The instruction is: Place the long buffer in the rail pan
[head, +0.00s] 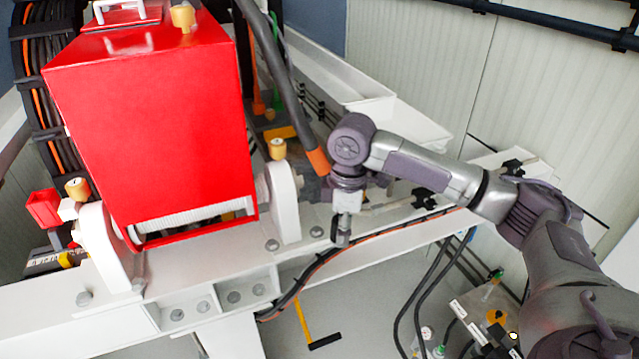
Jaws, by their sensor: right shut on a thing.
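My right gripper (341,231) points down just right of the white bearing bracket, above the white beam. It is shut on a small grey thing, mostly hidden between its fingers; I cannot tell whether this is the long buffer. I cannot make out a rail pan for certain. A long white channel-shaped rail (372,103) runs behind the arm toward the right. My left gripper is not in view.
A large red housing (150,120) stands at left on the white beam (60,312). A dark hose (283,85) with an orange end (318,161) comes down close to my right wrist. Black and orange cables run along the beam. A yellow-handled tool (303,320) is below.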

